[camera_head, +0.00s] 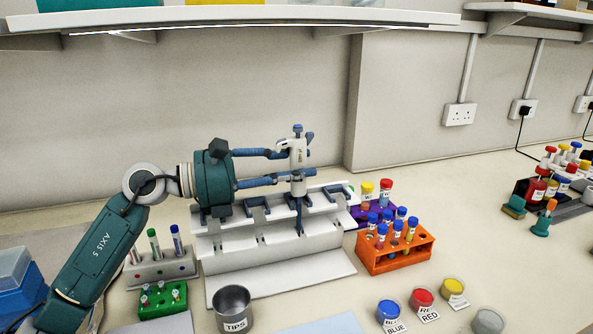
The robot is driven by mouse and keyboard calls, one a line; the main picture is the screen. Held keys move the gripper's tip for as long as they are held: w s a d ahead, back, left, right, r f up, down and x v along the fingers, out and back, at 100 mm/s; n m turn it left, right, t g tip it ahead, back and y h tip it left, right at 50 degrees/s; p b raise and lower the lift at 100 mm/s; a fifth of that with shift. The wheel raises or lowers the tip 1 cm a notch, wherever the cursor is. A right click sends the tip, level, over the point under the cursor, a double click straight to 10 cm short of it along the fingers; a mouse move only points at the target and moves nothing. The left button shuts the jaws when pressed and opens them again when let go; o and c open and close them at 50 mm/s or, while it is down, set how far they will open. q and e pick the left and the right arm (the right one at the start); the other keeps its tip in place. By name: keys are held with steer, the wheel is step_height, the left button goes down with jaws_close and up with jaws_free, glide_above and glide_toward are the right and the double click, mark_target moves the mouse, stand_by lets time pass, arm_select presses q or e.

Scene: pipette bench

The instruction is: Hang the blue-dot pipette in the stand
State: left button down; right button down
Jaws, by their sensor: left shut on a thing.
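A white pipette with a blue plunger top (298,154) stands upright in the head view, its dark blue lower end pointing down in front of the stand's upper edge. My left gripper (288,166) reaches in from the left and is shut on the pipette's body. The white stand (235,257) is a long slanted rack with several dark-edged holders along its top. The pipette is over its right half; I cannot tell whether it touches a holder. The blue dot is too small to make out. My right gripper is not in view.
A metal TIPS cup (232,309) stands in front of the stand. A grey tube rack (178,268) and green rack (163,303) are at left. An orange rack (397,262) is at right. Blue (388,310), red (422,299) and yellow (453,287) pots stand front right. A shelf (235,17) hangs above.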

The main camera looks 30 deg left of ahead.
arm_select(q)
steer(key=shift+d+f, duration=0.15)
steer(key=shift+f, duration=0.9)
steer(key=c, duration=1.3)
jaws_free()
steer(key=shift+f, duration=0.15)
steer(key=v, duration=0.6)
steer(key=r+v, duration=0.1)
steer(key=v, duration=0.2)
steer(key=shift+w+a+r, duration=0.1)
steer(key=shift+w+a, duration=0.15)
steer(key=shift+a, duration=0.25)
steer(key=shift+s+r, duration=0.15)
steer(key=shift+s, duration=0.05)
steer(key=shift+w+d+r, duration=0.1)
steer(key=shift+d+r, duration=0.05)
steer(key=shift+d, duration=0.1)
